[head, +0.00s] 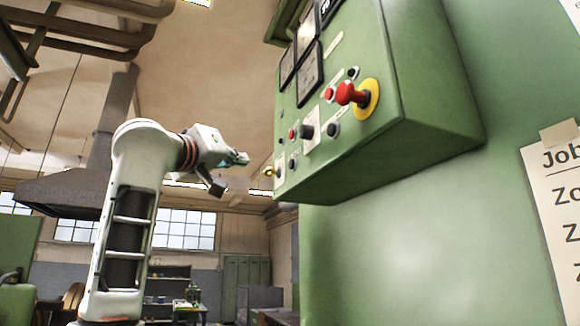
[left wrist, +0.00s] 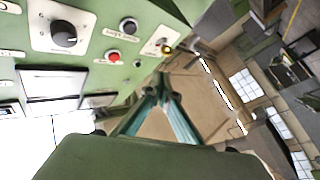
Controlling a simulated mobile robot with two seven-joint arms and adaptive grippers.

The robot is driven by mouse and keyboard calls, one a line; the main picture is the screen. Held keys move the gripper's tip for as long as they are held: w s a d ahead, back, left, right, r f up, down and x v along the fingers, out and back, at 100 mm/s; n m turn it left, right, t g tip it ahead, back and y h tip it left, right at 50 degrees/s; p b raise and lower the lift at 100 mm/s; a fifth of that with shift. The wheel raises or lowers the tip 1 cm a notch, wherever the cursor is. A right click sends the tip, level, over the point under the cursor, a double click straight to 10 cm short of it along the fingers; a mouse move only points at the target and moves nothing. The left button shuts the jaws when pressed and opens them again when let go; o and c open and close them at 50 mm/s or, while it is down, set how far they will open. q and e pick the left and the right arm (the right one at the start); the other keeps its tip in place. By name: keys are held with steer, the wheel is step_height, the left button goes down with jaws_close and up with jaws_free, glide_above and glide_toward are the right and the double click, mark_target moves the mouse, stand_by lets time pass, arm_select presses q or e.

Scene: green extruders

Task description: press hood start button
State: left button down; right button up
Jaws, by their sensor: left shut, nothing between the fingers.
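A green control box (head: 350,165) hangs at the upper middle of the head view, with several buttons and a dark selector knob (head: 306,131) on its face. A brass key-like part (head: 268,171) sticks out at its near-left edge; it also shows in the left wrist view (left wrist: 166,48). That view shows a black button (left wrist: 128,26) and a red button (left wrist: 113,57) beside it. The labels are too small to read surely, so I cannot tell which is the hood start button. My left gripper (head: 242,160) is shut and empty, apart from the panel, left of the brass part. My right gripper is out of view.
A red mushroom button (head: 346,93) on a yellow disc juts from the box. A large green housing (head: 400,250) fills the right side, with a paper notice (head: 557,200) on it. A grey hood and duct (head: 70,190) stand behind my left arm.

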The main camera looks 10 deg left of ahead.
mark_target(292, 164)
arm_select(q)
steer(key=shift+s+r, duration=0.3)
steer(key=shift+r, duration=0.05)
steer(key=shift+d, duration=0.1)
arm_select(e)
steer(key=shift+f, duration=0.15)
arm_select(q)
steer(key=w+d+p, duration=0.3)
steer(key=w+d, duration=0.2)
steer(key=d, duration=0.2)
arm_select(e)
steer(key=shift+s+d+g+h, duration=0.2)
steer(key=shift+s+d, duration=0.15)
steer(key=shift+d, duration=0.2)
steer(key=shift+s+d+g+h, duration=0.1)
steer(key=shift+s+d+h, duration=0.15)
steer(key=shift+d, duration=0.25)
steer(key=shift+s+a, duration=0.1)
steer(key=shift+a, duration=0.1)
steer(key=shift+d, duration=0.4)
arm_select(q)
steer(key=shift+d, duration=0.15)
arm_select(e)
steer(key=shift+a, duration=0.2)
